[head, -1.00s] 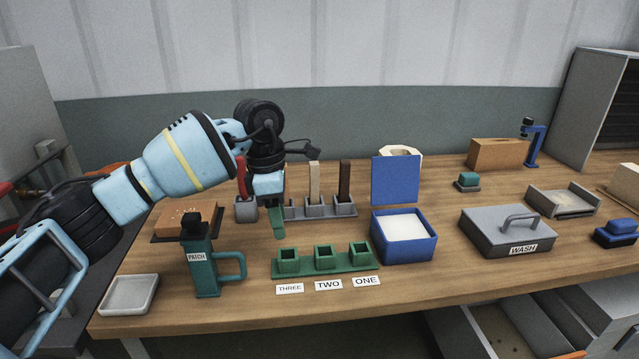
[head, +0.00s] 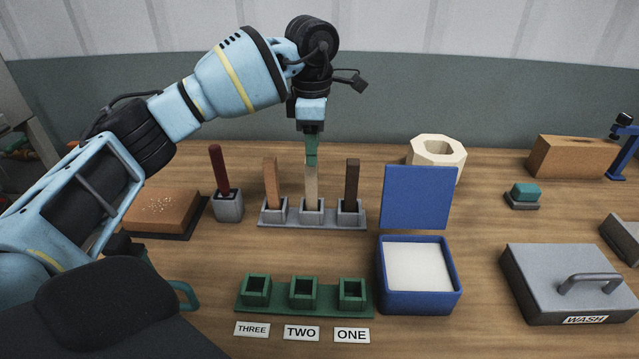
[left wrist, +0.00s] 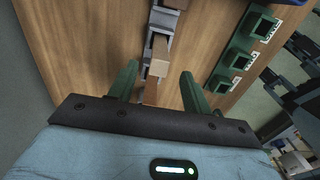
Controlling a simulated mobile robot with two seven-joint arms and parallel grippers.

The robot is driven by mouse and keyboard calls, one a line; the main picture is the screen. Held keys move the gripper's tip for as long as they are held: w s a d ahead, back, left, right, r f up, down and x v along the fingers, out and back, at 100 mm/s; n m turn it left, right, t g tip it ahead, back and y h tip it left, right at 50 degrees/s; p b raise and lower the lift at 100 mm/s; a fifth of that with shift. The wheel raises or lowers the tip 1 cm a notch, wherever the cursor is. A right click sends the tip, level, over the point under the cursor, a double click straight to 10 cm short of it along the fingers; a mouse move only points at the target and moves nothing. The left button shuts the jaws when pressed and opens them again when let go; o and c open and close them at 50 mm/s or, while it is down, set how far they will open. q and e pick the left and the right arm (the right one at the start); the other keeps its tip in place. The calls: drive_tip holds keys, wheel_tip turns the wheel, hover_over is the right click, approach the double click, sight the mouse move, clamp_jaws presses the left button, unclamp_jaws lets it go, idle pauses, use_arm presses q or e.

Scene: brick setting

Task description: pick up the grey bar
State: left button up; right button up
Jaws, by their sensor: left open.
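A rack (head: 270,217) of grey sockets holds three upright bars: an orange-brown bar (head: 270,182) at the left, a pale beige-grey bar (head: 311,187) in the middle and a dark brown bar (head: 351,180) at the right. None is plainly grey; the middle one comes closest. My left gripper (head: 312,158), with green fingers, points down at the top of the middle bar and partly hides it. In the left wrist view its fingers (left wrist: 158,88) are apart, with bar tops showing between them. Contact cannot be told. My right gripper is not in view.
A dark red bar (head: 218,170) stands in its own grey holder left of the rack. A green three-socket rack (head: 328,296) with number labels stands in front, empty. A blue open box (head: 419,300) with a raised lid stands to the right. A brown block (head: 160,209) lies left.

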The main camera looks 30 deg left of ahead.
sight(311, 175)
use_arm(q)
drive_tip(key=shift+s+f, duration=0.2)
drive_tip(key=shift+f, duration=0.6)
drive_tip(key=shift+w+a+f+p, duration=0.1)
drive_tip(key=shift+f+p, duration=0.05)
drive_tip(key=shift+f, duration=1.4)
drive_tip(key=shift+a+f+p, duration=0.1)
drive_tip(key=shift+f+p, duration=0.05)
drive_tip(key=shift+f, duration=1.4)
drive_tip(key=c, duration=1.1)
